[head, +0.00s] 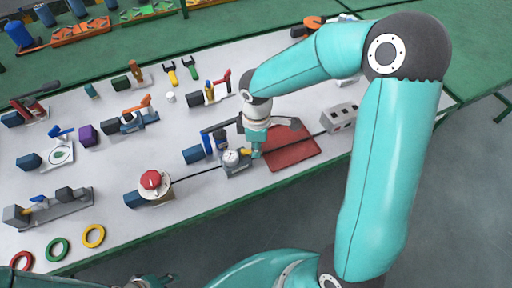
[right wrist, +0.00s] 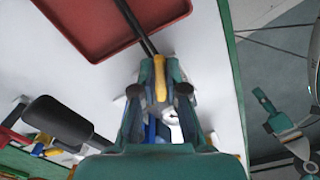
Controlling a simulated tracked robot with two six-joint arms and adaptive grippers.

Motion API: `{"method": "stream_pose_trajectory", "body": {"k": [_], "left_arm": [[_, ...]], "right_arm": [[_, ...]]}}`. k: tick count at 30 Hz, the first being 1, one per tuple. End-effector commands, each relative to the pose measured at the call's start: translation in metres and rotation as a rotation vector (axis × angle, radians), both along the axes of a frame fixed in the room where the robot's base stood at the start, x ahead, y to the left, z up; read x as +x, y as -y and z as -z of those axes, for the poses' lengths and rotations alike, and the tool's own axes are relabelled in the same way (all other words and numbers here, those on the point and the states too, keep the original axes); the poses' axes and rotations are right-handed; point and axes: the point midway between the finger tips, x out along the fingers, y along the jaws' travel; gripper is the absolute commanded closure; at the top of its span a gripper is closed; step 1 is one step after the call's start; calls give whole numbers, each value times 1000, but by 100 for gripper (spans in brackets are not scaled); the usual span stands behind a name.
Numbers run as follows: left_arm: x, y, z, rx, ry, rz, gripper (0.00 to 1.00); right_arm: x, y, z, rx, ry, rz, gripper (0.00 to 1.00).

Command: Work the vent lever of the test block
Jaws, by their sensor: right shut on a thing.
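The test block (head: 236,168) stands on the white table with a round white gauge (head: 230,157) on it, left of the red tray. My right gripper (head: 256,151) reaches down at the block's right side, and its arm hides part of the area. In the right wrist view the gripper (right wrist: 160,78) is shut on a yellow lever, the vent lever (right wrist: 160,80). The gauge is partly hidden behind the fingers there. A teal piece, likely my left gripper (head: 150,281), barely shows at the bottom edge of the head view; its jaws are unclear.
A red tray (head: 293,152) lies right of the block, with a dark rod crossing above it. A unit with a red knob (head: 151,180) is at the left, joined by a black line. A grey socket box (head: 338,118) stands at the right. Colored rings (head: 57,249) lie front left.

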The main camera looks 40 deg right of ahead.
Motion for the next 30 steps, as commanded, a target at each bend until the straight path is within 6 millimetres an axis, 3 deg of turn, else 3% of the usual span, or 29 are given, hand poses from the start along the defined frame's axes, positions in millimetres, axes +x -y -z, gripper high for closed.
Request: {"method": "stream_pose_trajectory", "body": {"k": [15, 30], "left_arm": [[0, 0, -18, 0, 0, 0, 62], [0, 0, -22, 0, 0, 0, 62]], "right_arm": [[14, 7, -2, 0, 2, -410, 100], [18, 7, 0, 0, 2, -517, 100]]}}
